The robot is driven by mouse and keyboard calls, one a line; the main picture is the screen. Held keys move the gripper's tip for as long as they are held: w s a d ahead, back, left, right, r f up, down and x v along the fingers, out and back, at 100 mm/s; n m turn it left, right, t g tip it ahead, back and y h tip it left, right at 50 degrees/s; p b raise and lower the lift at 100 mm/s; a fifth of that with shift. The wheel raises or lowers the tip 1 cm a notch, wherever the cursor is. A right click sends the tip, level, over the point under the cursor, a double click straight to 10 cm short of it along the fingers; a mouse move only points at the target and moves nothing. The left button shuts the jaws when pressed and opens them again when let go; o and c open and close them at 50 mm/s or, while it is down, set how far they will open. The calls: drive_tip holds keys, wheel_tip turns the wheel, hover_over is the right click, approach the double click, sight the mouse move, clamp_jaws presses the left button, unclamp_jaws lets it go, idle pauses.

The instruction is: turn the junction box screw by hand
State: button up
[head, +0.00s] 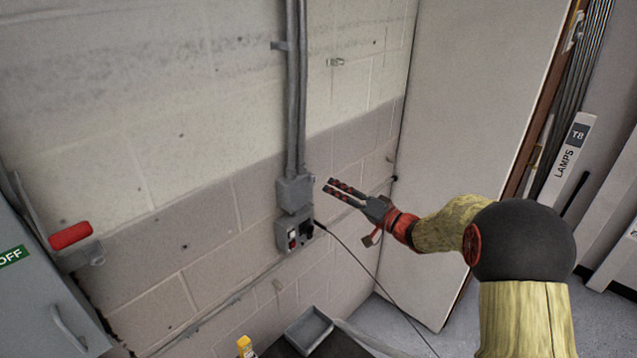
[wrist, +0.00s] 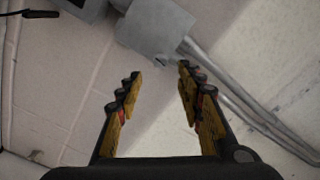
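The junction box (head: 295,193) is a small grey box on the block wall, at the lower end of vertical conduits. In the wrist view the junction box (wrist: 156,27) is at the top, ahead of the fingers, with conduits running to the lower right.
A switch box (head: 293,235) with a black plug and cable sits just below the junction box. A grey cabinet (head: 40,290) with a red handle (head: 70,235) is at left. A pale door (head: 470,130) stands at right. A grey tray (head: 309,330) lies below.

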sight(315, 180)
drive_tip(key=shift+x, duration=3.95)
drive_tip(key=c, duration=0.3)
clamp_jaws()
